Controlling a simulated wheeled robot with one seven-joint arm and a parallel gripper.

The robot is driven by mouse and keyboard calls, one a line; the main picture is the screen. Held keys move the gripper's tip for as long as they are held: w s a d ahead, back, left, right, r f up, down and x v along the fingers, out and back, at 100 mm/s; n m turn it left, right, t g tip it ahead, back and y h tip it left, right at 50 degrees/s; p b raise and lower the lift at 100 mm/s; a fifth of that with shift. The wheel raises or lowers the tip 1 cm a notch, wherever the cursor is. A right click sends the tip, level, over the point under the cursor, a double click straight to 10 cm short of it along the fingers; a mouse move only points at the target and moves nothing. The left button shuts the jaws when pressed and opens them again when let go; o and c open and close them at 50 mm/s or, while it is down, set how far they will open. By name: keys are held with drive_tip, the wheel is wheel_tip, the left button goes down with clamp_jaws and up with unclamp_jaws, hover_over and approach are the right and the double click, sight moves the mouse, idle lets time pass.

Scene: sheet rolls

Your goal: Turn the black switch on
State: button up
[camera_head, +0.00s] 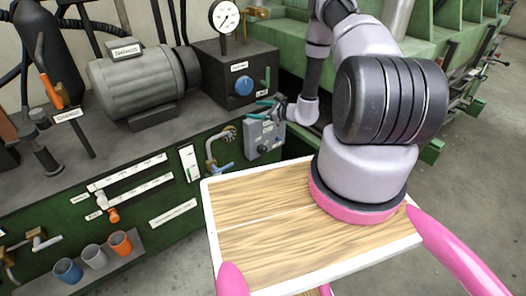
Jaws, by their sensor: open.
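No object shows between the fingers. Whether the fingers touch the box cannot be told.
A dark box with a blue knob (244,85) and a gauge (226,17) stands behind. A grey motor (146,83) is at the left.

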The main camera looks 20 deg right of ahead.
drive_tip(key=s+d+f+m+t+h, duration=0.1)
drive_tip(key=s+d+f+m+h, duration=0.2)
drive_tip(key=f, duration=0.8)
drive_tip(key=m+h, duration=0.3)
approach(264, 150)
drive_tip(key=shift+t, duration=0.3)
drive_tip(key=x, duration=1.1)
drive_tip(key=shift+s+f, duration=0.15)
drive_tip(key=shift+f, duration=0.2)
drive_tip(key=c, duration=1.4)
